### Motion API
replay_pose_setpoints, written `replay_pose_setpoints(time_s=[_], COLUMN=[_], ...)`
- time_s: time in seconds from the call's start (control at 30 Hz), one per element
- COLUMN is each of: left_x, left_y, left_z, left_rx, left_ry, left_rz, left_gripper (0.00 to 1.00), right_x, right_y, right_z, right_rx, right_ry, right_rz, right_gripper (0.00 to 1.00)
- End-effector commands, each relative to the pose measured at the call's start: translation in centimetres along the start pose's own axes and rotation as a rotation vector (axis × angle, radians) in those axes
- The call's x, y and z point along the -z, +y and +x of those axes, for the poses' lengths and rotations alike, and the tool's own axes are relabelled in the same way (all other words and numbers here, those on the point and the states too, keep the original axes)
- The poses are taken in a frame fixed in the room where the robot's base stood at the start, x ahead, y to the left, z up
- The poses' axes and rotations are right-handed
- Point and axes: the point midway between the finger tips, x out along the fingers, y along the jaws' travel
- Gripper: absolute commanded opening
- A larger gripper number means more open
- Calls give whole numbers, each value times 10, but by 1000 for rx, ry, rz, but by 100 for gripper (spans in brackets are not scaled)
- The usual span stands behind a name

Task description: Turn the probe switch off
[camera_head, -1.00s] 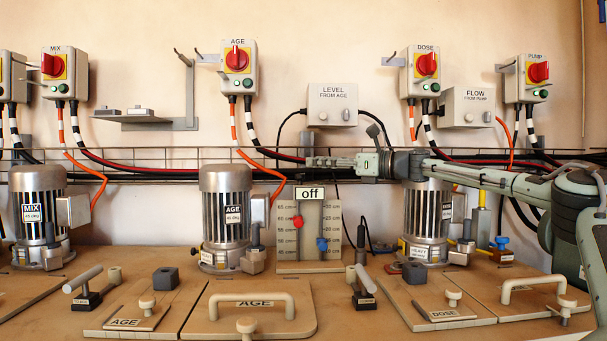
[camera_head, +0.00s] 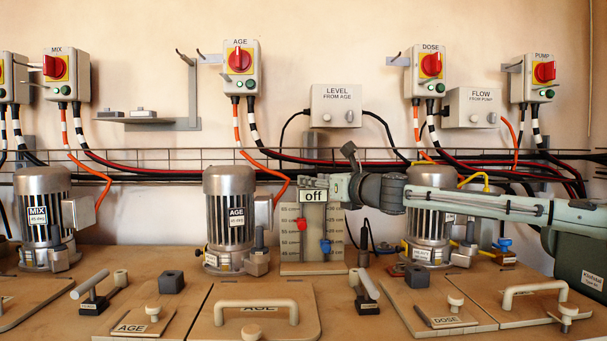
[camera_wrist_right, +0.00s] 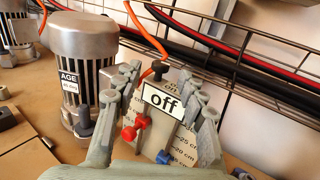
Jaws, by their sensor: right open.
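I cannot tell whether the fingers touch anything. In the head view my right gripper (camera_head: 338,188) is beside the sign's right end, open, its arm coming from the right. No switch labelled "probe" is readable. My left gripper is not in view.
The AGE motor (camera_head: 229,215) stands left of the board; another motor (camera_head: 428,230) is behind my right arm. A wire rack (camera_head: 150,160) with cables runs along the wall behind. The LEVEL box (camera_head: 335,105) hangs above. Lidded hatches with handles (camera_head: 255,304) cover the front bench.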

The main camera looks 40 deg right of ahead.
Motion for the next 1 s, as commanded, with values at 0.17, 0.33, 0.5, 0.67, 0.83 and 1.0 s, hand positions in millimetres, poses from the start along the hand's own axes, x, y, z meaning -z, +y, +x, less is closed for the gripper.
replay_pose_setpoints(time_s=[0.17,0.33,0.5,0.67,0.83,1.0], left_x=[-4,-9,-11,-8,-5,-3], left_y=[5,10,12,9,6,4], left_z=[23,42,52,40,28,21], left_rx=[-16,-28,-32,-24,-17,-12], left_ry=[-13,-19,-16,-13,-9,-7], left_rz=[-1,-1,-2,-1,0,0], left_gripper=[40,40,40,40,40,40], right_x=[-1,0,4,3,2,1], right_y=[2,1,-5,-8,-6,-3], right_z=[16,26,34,40,48,54], right_rx=[-4,-2,8,13,10,3], right_ry=[5,6,5,4,3,2], right_rz=[-2,0,-4,-6,-5,-2], right_gripper=[41,41,41,41,41,41])
